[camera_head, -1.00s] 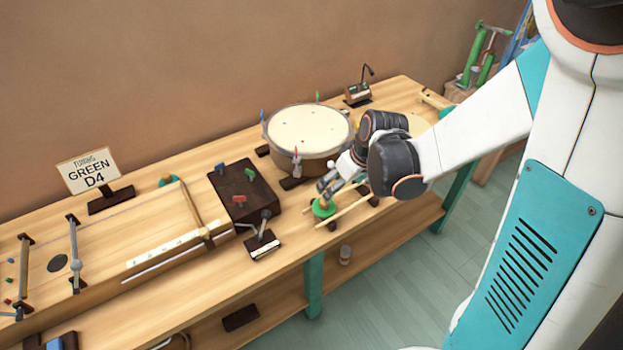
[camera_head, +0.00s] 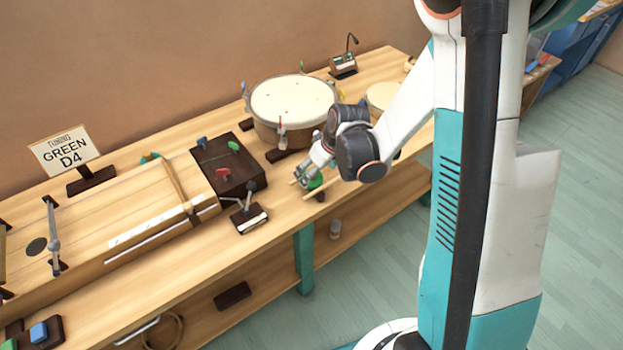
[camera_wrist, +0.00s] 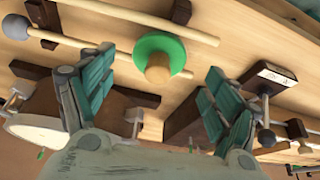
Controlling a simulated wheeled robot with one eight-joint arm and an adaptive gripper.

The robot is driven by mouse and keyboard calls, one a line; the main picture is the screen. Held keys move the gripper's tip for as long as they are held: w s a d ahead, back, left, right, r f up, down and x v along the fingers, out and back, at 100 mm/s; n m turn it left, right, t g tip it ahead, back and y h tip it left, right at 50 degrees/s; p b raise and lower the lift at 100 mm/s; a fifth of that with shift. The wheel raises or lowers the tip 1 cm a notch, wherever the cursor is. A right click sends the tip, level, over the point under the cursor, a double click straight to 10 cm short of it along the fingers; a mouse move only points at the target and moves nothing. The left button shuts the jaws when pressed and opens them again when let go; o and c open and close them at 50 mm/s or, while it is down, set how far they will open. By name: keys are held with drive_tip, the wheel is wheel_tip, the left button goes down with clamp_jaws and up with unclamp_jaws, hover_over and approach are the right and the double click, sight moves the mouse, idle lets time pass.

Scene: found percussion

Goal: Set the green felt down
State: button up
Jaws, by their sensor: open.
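The green felt (camera_wrist: 165,47) is a round green disc with a light wooden knob, seen in the wrist view between and beyond my fingers. It rests at the mallet rack, by the pale wooden sticks; its exact support is hidden. In the head view the green felt (camera_head: 315,182) shows as a small green patch just below my gripper (camera_head: 316,164). My gripper is open in the wrist view (camera_wrist: 157,75), its teal fingers spread on either side of the knob with clear gaps. Neither finger appears to touch the felt.
A round drum (camera_head: 293,103) stands behind my gripper. A dark block with coloured pegs (camera_head: 228,168) and a small labelled stand (camera_head: 249,218) are to the left. The sign (camera_head: 64,151) reads "GREEN D4". The bench front edge is close, with a lower shelf beneath.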

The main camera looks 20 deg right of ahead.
sight(316, 182)
drive_tip(key=b+x, duration=0.1)
drive_tip(key=x, duration=0.3)
drive_tip(key=shift+w, duration=0.1)
drive_tip(key=shift+r, duration=0.1)
drive_tip(key=shift+c, duration=0.5)
drive_tip(key=c, duration=1.1)
drive_tip(key=shift+c, duration=0.2)
drive_tip(key=shift+r, duration=0.1)
